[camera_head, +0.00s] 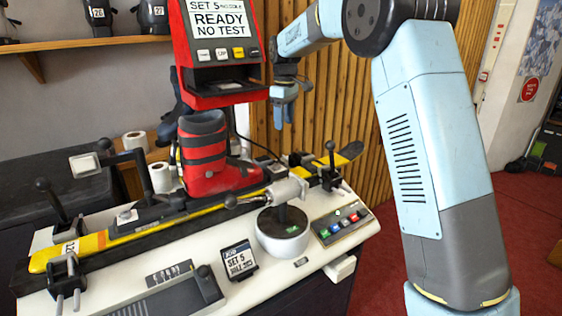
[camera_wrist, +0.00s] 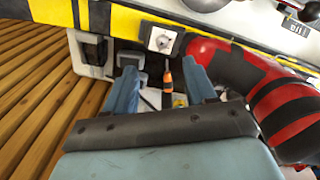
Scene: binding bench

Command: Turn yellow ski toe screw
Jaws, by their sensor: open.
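The yellow and black ski (camera_head: 95,243) lies lengthwise along the bench, and the red boot (camera_head: 207,150) stands over its middle. In the wrist view the ski (camera_wrist: 52,10) crosses the top. A pale square plate with a round screw head (camera_wrist: 163,40) sits on it, beside the red boot (camera_wrist: 208,57). This looks like the toe screw; I cannot pick it out in the head view. My gripper (camera_head: 284,103) hangs above the bench, right of the boot. In the wrist view my gripper (camera_wrist: 160,68) has its fingers apart, empty, with the screw beyond the fingertips.
The red machine (camera_head: 216,95) with a READY screen stands behind the boot. An orange-handled tool (camera_wrist: 168,80) shows between my fingers, lower down. Clamp levers rise along the ski.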

